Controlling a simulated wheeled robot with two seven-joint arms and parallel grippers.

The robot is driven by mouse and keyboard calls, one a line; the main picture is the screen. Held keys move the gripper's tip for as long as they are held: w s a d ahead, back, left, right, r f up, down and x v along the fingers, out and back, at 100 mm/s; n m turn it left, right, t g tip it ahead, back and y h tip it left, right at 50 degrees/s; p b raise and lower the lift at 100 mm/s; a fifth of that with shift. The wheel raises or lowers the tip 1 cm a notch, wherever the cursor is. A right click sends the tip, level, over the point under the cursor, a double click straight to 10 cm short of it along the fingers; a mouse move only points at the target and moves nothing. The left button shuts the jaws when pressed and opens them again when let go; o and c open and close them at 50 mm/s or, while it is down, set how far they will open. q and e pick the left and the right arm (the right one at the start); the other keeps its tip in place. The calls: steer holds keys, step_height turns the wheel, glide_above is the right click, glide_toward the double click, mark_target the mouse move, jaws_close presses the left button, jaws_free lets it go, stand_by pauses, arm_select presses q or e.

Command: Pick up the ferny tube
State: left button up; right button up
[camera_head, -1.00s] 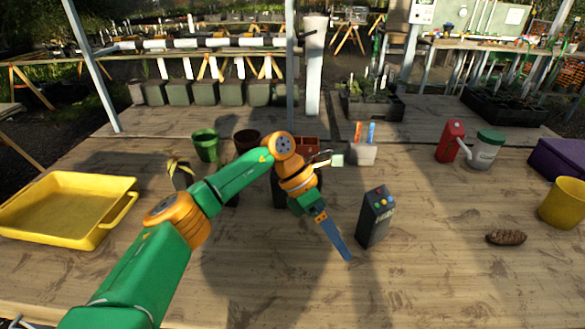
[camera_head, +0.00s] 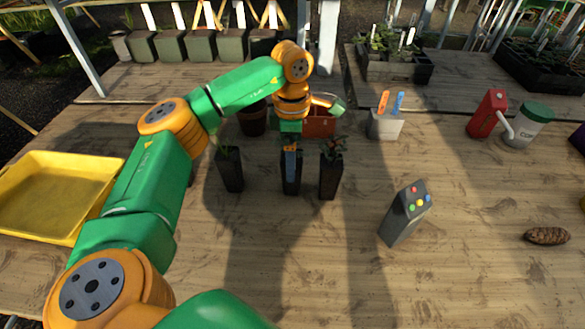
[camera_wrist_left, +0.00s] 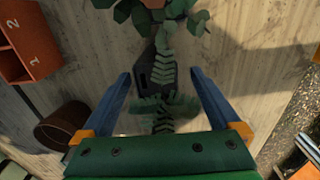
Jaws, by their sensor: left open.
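The ferny tube is a dark square pot (camera_head: 292,186), the middle of three in the head view, mostly behind my left gripper (camera_head: 291,170). In the left wrist view its green fronds (camera_wrist_left: 164,72) lie between the two blue fingers of my left gripper (camera_wrist_left: 161,76). The fingers are open, with space on both sides of the fronds. I cannot tell how far the fingertips are above the pot. My right gripper is not in view.
One dark tube (camera_head: 231,170) stands to the left and another (camera_head: 330,176) close on the right, its broad leaves (camera_wrist_left: 160,12) showing in the wrist view. A red box (camera_head: 319,122) and brown pot (camera_head: 252,120) stand behind. The grey button box (camera_head: 404,213) stands right.

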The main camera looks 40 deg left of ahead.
arm_select(q)
steer(key=shift+f, duration=0.45)
steer(key=shift+w+a+f, duration=0.2)
steer(key=shift+f, duration=0.05)
steer(key=shift+s+d+r, duration=0.1)
steer(key=c, duration=0.9)
jaws_close()
